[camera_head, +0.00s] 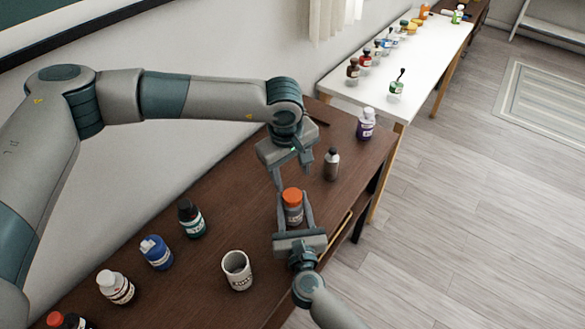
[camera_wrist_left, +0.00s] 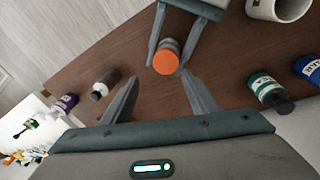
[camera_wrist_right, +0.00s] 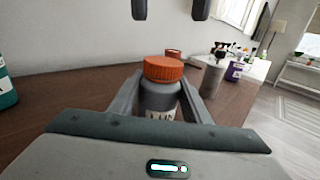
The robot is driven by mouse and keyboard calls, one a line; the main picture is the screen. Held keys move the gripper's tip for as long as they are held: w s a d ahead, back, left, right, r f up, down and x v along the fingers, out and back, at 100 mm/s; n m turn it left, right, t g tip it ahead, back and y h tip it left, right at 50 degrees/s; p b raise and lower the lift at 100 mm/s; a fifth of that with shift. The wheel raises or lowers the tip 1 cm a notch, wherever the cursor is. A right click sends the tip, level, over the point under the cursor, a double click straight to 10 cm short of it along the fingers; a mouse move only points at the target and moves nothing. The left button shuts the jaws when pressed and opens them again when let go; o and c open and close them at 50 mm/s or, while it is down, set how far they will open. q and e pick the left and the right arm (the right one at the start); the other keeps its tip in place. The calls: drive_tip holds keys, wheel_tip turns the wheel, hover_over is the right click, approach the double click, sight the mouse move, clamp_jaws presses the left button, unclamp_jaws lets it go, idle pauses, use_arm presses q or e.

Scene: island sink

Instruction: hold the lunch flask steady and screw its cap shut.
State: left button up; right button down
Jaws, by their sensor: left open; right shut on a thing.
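The lunch flask (camera_head: 293,214) is a grey jar with a label, standing upright on the dark wooden table, with an orange cap (camera_head: 292,196) on its top. My right gripper (camera_head: 294,212) is shut on the flask's body; the right wrist view shows its fingers on both sides of the grey body (camera_wrist_right: 160,100). My left gripper (camera_head: 303,180) is open above the cap. In the left wrist view the orange cap (camera_wrist_left: 166,62) lies ahead between the open fingers, apart from them. In the right wrist view the left fingertips (camera_wrist_right: 170,10) hang above the cap. I cannot tell whether the cap is tight.
A grey bottle (camera_head: 331,164) and a purple bottle (camera_head: 366,124) stand beyond the flask. A white mug (camera_head: 237,270) and several bottles, including a blue one (camera_head: 156,252), stand nearer on the left. A white table (camera_head: 425,60) with small items is behind.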

sight(292, 195)
use_arm(q)
drive_tip(key=n, duration=0.3)
drive_tip(key=shift+r, duration=0.2)
drive_tip(key=n, duration=0.5)
drive_tip(key=shift+r+g, duration=0.25)
drive_tip(key=shift+g, duration=0.05)
drive_tip(key=n, duration=0.5)
drive_tip(key=shift+d+r+g+y, duration=0.1)
drive_tip(key=shift+r+g+y, duration=0.15)
drive_tip(key=shift+g+y, duration=0.05)
drive_tip(key=n, duration=0.4)
drive_tip(key=shift+s+r+n+g, duration=0.15)
drive_tip(key=shift+r+n+g, duration=0.1)
drive_tip(key=shift+n+g, duration=0.05)
drive_tip(key=shift+f, duration=0.1)
drive_tip(key=shift+f, duration=3.9)
